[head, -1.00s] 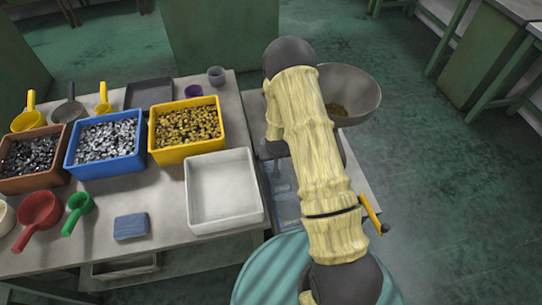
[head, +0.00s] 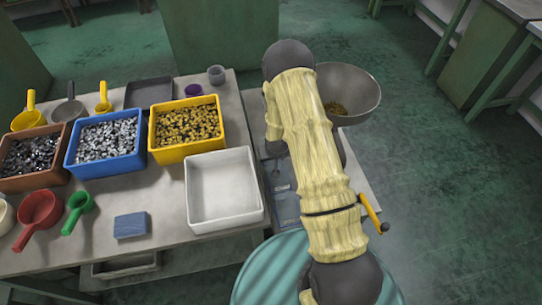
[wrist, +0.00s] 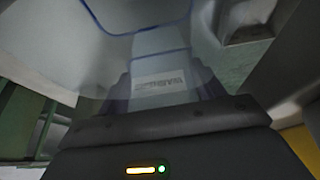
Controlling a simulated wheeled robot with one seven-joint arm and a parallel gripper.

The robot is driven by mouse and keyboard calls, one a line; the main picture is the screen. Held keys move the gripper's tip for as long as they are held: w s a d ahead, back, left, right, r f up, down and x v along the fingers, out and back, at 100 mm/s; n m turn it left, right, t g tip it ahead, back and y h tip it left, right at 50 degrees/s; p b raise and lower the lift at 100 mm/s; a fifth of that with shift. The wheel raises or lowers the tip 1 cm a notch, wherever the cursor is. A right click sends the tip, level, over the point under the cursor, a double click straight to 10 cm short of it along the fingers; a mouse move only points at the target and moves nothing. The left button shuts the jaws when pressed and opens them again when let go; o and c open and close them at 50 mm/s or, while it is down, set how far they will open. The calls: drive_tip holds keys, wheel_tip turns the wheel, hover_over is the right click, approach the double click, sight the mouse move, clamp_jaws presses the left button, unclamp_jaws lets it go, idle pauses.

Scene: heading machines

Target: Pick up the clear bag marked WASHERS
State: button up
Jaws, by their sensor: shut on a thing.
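A clear bag with a blue edge line (wrist: 135,35) fills the upper middle of the wrist view. A pale label (wrist: 160,84) shows through it between my fingers; its dark lettering is upside down and looks like WASHERS. My gripper (wrist: 163,72) is shut on this bag, with one dark finger on each side of the label. In the head view my yellow-sleeved arm hides the gripper. Bluish clear bags (head: 286,208) show in part just left of my arm, beside the bench; I cannot read them there.
The bench at left bears brown (head: 30,187), blue (head: 106,168) and yellow (head: 186,155) bins of small parts, an empty white tray (head: 225,222), several scoops and a blue block (head: 130,225). A grey bowl (head: 362,95) stands behind my arm.

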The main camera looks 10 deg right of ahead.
drive_tip(key=shift+r, duration=0.15)
wheel_tip(320, 180, up, 10)
drive_tip(key=shift+b, duration=0.3)
idle(0.7)
